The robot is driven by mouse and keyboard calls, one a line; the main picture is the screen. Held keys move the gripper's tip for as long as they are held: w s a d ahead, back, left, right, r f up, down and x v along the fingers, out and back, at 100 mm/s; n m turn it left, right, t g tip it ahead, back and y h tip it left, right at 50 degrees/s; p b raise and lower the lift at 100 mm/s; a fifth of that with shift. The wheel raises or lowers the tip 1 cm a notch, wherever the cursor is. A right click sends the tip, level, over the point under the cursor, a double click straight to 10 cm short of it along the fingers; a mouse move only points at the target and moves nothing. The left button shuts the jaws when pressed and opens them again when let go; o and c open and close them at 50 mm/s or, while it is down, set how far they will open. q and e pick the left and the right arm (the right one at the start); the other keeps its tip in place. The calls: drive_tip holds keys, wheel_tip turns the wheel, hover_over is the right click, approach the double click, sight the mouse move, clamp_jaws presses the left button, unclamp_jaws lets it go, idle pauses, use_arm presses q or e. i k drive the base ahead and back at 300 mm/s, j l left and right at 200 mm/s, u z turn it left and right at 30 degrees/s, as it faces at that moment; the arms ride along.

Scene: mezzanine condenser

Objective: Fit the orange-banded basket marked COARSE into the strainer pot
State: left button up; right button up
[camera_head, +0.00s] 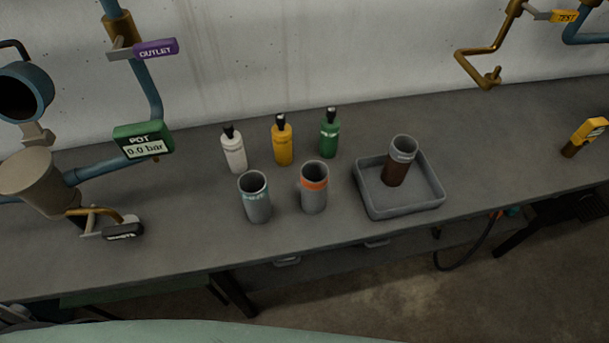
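The orange-banded basket (314,195) stands upright on the grey bench, a grey open-topped cylinder with an orange ring near its rim. The lettering on its band is too small to read. The strainer pot (38,182) is at the left, a beige body joined to blue pipework. A round blue part with a dark opening (24,92) is above it, apart from the body. A green gauge (144,141) beside it reads POT 0.0 bar. Neither of my grippers is in view.
A teal-banded basket (256,204) stands just left of the orange one. White, yellow (282,145) and green bottles stand behind. A grey tray (404,210) at right holds a brown-stained basket (399,165). A dark-tagged handle (122,231) sits low by the pot. The bench's right side is mostly clear.

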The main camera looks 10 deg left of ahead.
sight(30, 174)
drive_tip(key=u, duration=1.95)
drive_tip(key=l+z, duration=0.1)
drive_tip(key=z, duration=1.7)
drive_tip(key=i+l, duration=0.1)
drive_tip(key=l, duration=0.25)
drive_tip(key=i+l+u, duration=0.15)
drive_tip(key=l+u, duration=0.2)
drive_tip(key=l, duration=0.55)
drive_tip(key=l+u, duration=0.3)
drive_tip(key=l, duration=0.6)
drive_tip(key=u, duration=0.5)
